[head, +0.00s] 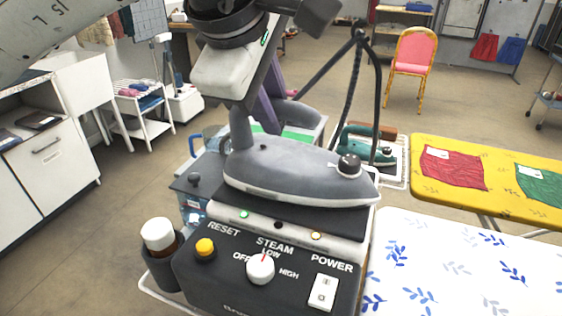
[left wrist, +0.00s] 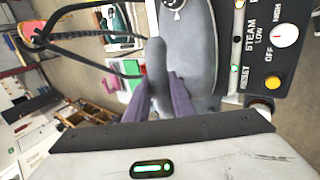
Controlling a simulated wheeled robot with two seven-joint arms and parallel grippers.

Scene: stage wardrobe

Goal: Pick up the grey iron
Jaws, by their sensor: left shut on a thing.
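The grey iron (head: 295,170) has a pale soleplate edge and a dark round knob at its right end. It sits on or just over the sloping top of the black steam station (head: 330,222); I cannot tell if there is a gap. My left gripper (head: 262,110) comes down from above at the iron's left end. In the left wrist view, the purple fingers (left wrist: 164,97) close on both sides of the grey handle of the iron (left wrist: 192,50). My right gripper is not in view.
A green iron (head: 366,146) stands behind, and a black hose loops above it. A white patterned board (head: 460,270) lies at front right, with a yellow board (head: 455,153) bearing red and green cloths behind it. A white-capped bottle (head: 158,236) stands at the station's left.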

